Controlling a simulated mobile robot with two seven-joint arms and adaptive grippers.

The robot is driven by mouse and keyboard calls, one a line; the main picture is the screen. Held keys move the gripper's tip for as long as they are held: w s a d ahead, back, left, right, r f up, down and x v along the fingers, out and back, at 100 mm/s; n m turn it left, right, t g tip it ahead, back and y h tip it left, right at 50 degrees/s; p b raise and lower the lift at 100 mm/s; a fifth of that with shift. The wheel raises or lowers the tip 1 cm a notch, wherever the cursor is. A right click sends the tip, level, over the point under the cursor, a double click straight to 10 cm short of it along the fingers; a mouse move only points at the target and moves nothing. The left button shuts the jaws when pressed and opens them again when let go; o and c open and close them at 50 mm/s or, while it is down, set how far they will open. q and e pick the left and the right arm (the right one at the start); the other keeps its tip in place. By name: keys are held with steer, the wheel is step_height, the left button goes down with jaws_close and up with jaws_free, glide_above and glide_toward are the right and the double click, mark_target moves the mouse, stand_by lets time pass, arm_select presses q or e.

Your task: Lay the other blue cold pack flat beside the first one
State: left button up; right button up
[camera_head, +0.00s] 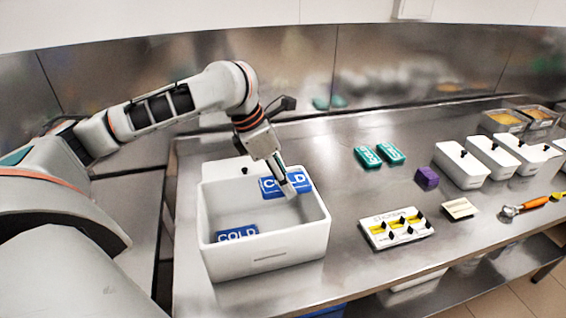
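A white open bin (267,252) stands at the left end of the steel table. One blue cold pack (237,234) labelled COLD lies inside it at the front left, its lower part hidden by the front wall. The other blue cold pack (270,187) is at the bin's back right, its label facing me. My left gripper (290,188) reaches down into the bin and its fingers are on this pack, seemingly closed around it. Whether the pack touches the bin floor is unclear. My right gripper is out of view.
Two teal packs (368,157), a purple block (427,178), a switch panel (396,228) and a small cream block (460,208) lie right of the bin. White containers (461,166), steel pans (505,119) and an orange-handled tool (534,203) are farther right. Table between bin and panel is clear.

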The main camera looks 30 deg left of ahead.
arm_select(q)
steer(key=shift+w+a, duration=0.2)
steer(key=shift+a, duration=0.05)
steer(key=shift+f, duration=0.1)
steer(key=shift+s+d+f, duration=0.1)
steer(key=shift+f, duration=5.2)
step_height(320, 180, down, 2)
steer(key=shift+f, duration=0.1)
steer(key=shift+f+b, duration=0.6)
steer(key=shift+f, duration=0.25)
steer(key=shift+f+b, duration=0.3)
steer(key=shift+b, duration=0.05)
steer(key=shift+f+b, duration=0.45)
steer(key=shift+b, duration=0.05)
steer(key=shift+f, duration=0.15)
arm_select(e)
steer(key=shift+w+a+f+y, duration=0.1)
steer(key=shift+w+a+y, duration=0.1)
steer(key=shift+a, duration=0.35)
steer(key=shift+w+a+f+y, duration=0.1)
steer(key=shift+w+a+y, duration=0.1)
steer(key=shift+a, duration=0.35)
